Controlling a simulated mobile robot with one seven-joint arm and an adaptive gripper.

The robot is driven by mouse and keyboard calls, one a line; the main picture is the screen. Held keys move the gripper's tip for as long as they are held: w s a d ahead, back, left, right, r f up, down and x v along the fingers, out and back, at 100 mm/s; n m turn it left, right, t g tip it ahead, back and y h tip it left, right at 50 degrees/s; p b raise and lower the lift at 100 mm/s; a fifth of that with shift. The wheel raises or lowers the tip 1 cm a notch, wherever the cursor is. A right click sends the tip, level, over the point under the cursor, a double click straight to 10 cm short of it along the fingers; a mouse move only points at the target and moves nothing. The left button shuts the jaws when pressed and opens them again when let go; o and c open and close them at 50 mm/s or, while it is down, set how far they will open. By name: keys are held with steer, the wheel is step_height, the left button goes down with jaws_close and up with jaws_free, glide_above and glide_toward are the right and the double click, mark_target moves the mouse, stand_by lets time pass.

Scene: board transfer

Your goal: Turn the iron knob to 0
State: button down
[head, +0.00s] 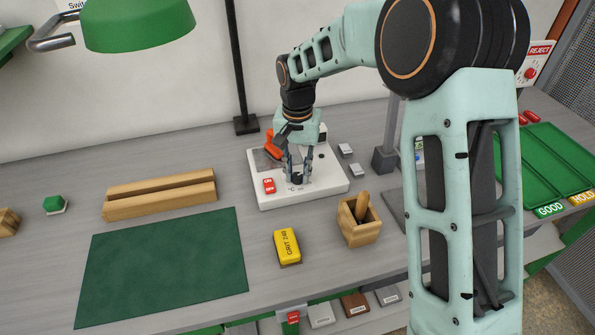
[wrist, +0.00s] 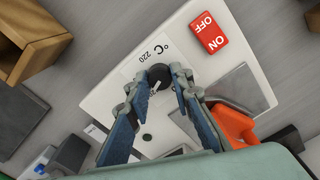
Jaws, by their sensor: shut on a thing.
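The iron station is a white panel (head: 325,187) on the workbench. It carries a dark round knob (wrist: 158,76), with a "°C 220" label beside it in the wrist view, and a red ON/OFF switch (head: 269,186). My gripper (head: 298,178) points down at the panel and is shut on the knob. In the wrist view its two fingertips (wrist: 160,77) sit on either side of the knob. An orange iron (head: 272,145) rests at the back left of the panel.
A wooden box (head: 359,229) stands in front right of the panel. A yellow grit block (head: 288,246), a green mat (head: 165,268) and a wooden rack (head: 160,194) lie to the left. A lamp post base (head: 384,160) stands right. Bench between block and panel is clear.

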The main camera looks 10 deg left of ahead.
mark_target(298, 175)
steer(key=n, duration=0.7)
steer(key=shift+r, duration=0.1)
steer(key=n+p, duration=0.1)
steer(key=n, duration=0.6)
stand_by(0.3)
steer(key=c, duration=1.7)
jaws_free()
step_height(298, 175, up, 12)
